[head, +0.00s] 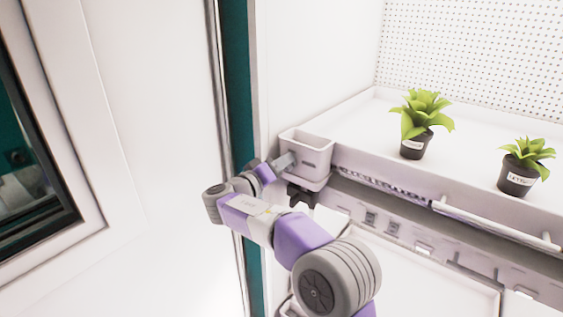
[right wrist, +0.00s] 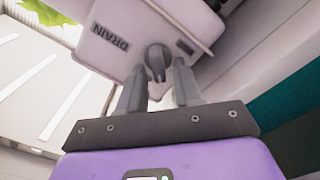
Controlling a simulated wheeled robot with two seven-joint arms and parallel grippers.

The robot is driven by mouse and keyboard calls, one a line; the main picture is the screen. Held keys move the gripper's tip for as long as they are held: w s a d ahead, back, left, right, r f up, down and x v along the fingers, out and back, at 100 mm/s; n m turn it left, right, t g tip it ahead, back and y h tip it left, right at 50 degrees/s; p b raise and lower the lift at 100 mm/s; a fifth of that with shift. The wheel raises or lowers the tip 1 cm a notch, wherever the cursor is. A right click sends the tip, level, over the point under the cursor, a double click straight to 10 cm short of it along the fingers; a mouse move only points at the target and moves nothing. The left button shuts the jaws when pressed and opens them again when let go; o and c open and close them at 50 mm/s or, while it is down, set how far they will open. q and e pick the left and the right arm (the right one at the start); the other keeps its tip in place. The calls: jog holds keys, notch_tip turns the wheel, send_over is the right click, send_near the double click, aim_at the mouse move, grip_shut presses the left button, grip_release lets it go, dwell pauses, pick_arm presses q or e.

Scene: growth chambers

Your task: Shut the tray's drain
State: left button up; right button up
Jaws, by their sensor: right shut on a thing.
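The white tray (head: 350,112) is the shelf inside the chamber, with a small pale box (head: 318,142) at its front left corner. In the right wrist view, the box face (right wrist: 128,22) carries a DRAIN label and a dark grey knob (right wrist: 156,58). My right gripper (head: 288,159) reaches the box's left side. In the right wrist view, its fingers (right wrist: 158,76) are shut on the knob, one on each side. The knob's narrow grip points down between the fingertips. My left gripper is not in view.
Two potted plants (head: 413,146) (head: 517,180) stand on the tray. A white bar handle (head: 495,226) runs along the front, right of the box. An open white door (head: 150,130) with a dark window stands at left. A perforated panel (head: 480,55) is at the back.

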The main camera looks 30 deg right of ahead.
jog(key=shift+w+f+n+p, duration=0.1)
jog(key=shift+f+n+p, duration=0.1)
jog(key=shift+n+p, duration=1.4)
jog(key=shift+w+f+n+p, duration=0.15)
jog(key=shift+n+p, duration=0.45)
jog(key=shift+n, duration=2)
jog(key=shift+s, duration=0.15)
jog(key=o, duration=0.7)
jog(key=shift+a, duration=0.1)
jog(key=v, duration=0.7)
jog(key=shift+s+a+p, duration=0.1)
jog(key=shift+a+p, duration=0.1)
jog(key=shift+p, duration=0.15)
jog(key=shift+f, duration=0.1)
